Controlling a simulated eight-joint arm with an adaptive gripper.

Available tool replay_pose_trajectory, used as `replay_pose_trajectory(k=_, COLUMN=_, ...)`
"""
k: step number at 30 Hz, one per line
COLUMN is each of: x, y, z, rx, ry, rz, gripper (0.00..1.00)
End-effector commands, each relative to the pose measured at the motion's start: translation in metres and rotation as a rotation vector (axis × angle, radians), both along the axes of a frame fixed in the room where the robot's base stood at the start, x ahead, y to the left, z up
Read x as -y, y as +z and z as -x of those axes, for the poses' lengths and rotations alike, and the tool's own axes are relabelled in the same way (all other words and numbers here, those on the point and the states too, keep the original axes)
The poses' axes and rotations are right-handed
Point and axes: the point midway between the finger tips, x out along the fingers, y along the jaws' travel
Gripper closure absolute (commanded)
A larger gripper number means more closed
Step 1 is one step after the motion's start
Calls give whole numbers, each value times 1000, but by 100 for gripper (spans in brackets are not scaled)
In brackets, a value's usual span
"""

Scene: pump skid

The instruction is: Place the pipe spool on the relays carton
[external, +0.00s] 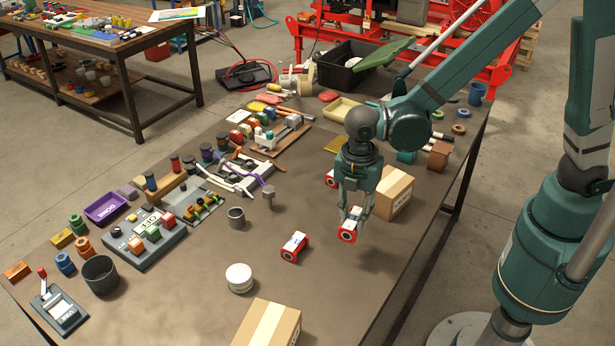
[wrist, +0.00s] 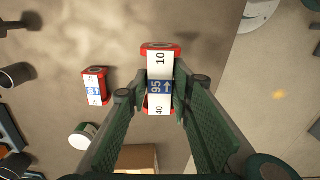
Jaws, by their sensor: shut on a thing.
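My gripper (external: 353,212) is shut on a red-and-white pipe spool (external: 349,229). In the wrist view this spool (wrist: 160,79) sits between the fingers, with a white and blue label facing up. It looks a little above the table, with a shadow nearby. A second similar spool (external: 295,247) lies to the left and also shows in the wrist view (wrist: 95,88). A third (external: 331,178) is behind, partly hidden by my gripper. One carton (external: 396,190) stands just behind and right of my gripper. Another carton (external: 268,325) is at the front edge. I cannot read which is relays.
Several tools, blocks and trays crowd the table's left and back. The tabletop (external: 340,300) between the front carton and my gripper is clear.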

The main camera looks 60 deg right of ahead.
Motion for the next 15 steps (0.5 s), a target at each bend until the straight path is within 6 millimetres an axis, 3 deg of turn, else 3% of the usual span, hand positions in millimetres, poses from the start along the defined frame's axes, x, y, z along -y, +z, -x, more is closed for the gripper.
replay_pose_trajectory(k=8, x=-6, y=2, z=-2, rx=0, ry=-1, rz=0, gripper=94)
replay_pose_trajectory(k=15, x=-40, y=14, z=-14, rx=0, ry=-8, rz=0, gripper=94)
